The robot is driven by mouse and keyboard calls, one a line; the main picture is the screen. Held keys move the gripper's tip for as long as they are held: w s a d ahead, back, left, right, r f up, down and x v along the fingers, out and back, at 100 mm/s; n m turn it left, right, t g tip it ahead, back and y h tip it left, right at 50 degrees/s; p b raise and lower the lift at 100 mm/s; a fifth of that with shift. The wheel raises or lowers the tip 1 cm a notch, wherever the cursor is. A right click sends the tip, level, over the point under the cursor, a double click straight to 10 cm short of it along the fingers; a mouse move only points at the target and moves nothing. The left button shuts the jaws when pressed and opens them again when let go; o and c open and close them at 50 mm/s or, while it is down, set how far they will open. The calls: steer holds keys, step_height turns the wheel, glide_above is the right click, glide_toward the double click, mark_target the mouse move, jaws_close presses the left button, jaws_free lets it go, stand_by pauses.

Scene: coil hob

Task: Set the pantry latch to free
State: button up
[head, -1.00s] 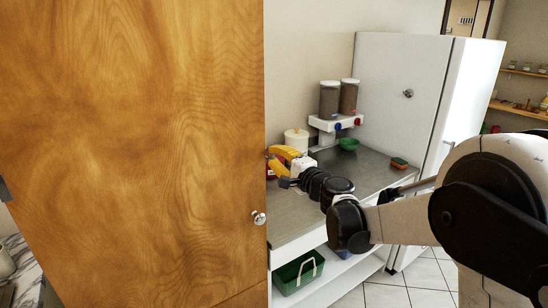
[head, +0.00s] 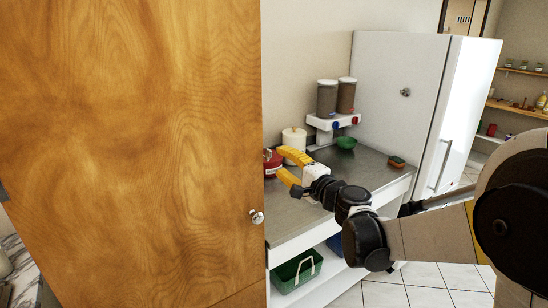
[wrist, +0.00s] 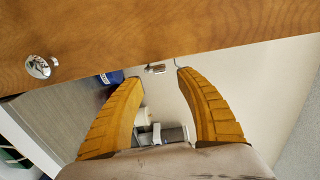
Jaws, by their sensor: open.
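A wooden door panel (head: 150,130) fills the left of the head view, with a round metal knob (head: 257,217) near its right edge. In the wrist view the door (wrist: 170,30) spans the top, with its knob (wrist: 38,66) at left. A small metal fitting (wrist: 155,69) shows at the door's edge, close to the fingertips; it may be the latch, but its setting is not readable. My gripper (head: 280,164) has yellow fingers spread apart and empty, just right of the door's edge. In the wrist view my gripper (wrist: 159,79) points at the fitting, without clear contact.
A white fridge (head: 400,65) stands beyond. A green crate (head: 297,271) sits on the lower shelf.

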steer(key=v, duration=0.6)
steer(key=shift+s+d, duration=0.25)
steer(key=shift+s, duration=0.05)
steer(key=s+a+f+n+g+h+b, duration=0.1)
steer(key=s+f+n+g+b, duration=0.25)
steer(key=s, duration=0.55)
steer(key=s+d+f+n+g+h, duration=0.1)
steer(key=s+d+f+n+h, duration=0.1)
steer(key=s, duration=0.5)
steer(key=s+d+f+n+g+h+b, duration=0.1)
steer(key=s+d+f+n+g+h, duration=0.1)
steer(key=s+d+f, duration=0.4)
steer(key=s+d+f+n+g+h, duration=0.1)
steer(key=s+d+f+n+h, duration=0.3)
steer(key=s, duration=0.3)
steer(key=shift+s+d+f+h, duration=0.4)
steer(key=shift+d+f+h, duration=0.15)
steer(key=shift+d, duration=0.25)
